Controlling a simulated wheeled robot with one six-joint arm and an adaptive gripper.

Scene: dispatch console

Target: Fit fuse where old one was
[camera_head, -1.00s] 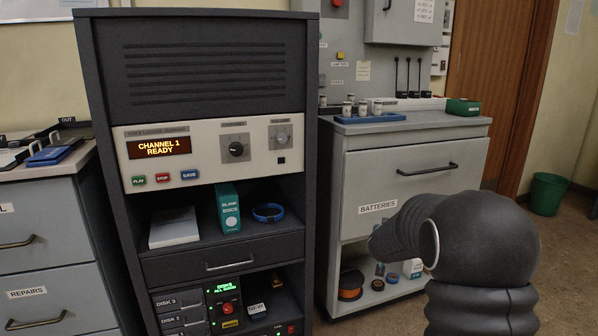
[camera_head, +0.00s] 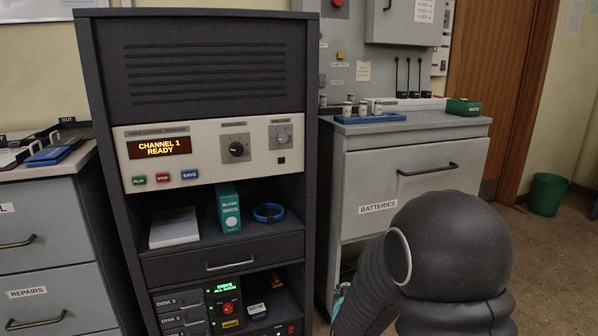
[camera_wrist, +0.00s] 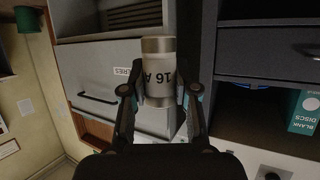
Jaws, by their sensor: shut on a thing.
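In the wrist view a cylindrical fuse (camera_wrist: 158,58) with metal end caps and a pale body is marked "16 A", with the lettering upside down. My gripper (camera_wrist: 160,92) is shut on it, one finger on each side. In the head view my dark arm covers the lower right, and the gripper and held fuse are not clearly visible there. I cannot make out an empty fuse holder in either view.
The grey cabinet (camera_head: 405,165) labelled BATTERIES stands right of the black console rack (camera_head: 90,130). A green box (camera_head: 463,107) sits on the cabinet top. A wall panel (camera_head: 338,60) is behind it. A green bin (camera_head: 547,193) stands on open floor at right.

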